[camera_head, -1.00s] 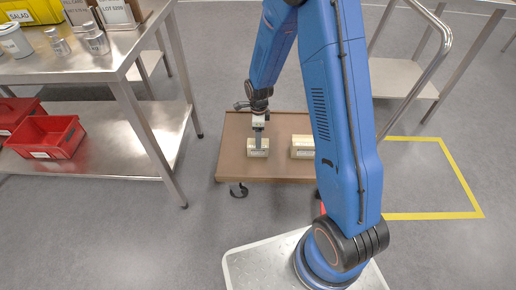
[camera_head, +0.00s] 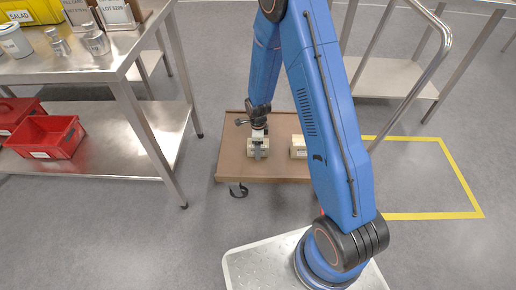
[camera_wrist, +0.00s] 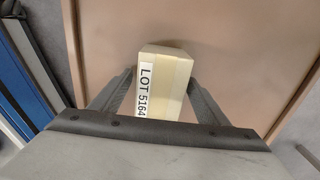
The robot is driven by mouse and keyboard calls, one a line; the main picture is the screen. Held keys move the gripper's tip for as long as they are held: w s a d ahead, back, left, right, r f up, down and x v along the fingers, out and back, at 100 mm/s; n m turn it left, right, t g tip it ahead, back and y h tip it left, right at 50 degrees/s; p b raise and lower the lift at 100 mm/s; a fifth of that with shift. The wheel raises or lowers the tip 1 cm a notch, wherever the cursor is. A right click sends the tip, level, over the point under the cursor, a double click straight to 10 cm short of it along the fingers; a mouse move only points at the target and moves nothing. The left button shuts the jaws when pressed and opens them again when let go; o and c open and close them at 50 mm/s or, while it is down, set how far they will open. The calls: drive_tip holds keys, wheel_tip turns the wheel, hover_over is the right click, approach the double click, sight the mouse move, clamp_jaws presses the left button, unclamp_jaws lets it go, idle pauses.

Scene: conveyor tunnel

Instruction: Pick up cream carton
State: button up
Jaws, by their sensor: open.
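A cream carton (camera_head: 265,152) sits on the brown top of a low cart (camera_head: 233,168). In the wrist view the cream carton (camera_wrist: 170,72) has a white label reading "LOT 5164" along its left side. My gripper (camera_head: 258,154) points down at the carton in the head view. In the wrist view my gripper (camera_wrist: 160,82) is open, with one finger on each side of the carton and its near end hidden by the gripper body. I cannot tell whether the fingers touch it.
A second cream carton (camera_head: 298,146) stands to the right on the cart, partly hidden by my arm. A steel table (camera_head: 110,68) with red bins (camera_head: 50,138) on its lower shelf is at the left. A metal rail (camera_head: 420,75) rises at the right.

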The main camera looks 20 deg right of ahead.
drive_tip(key=c, duration=1.3)
wheel_tip(320, 180, up, 10)
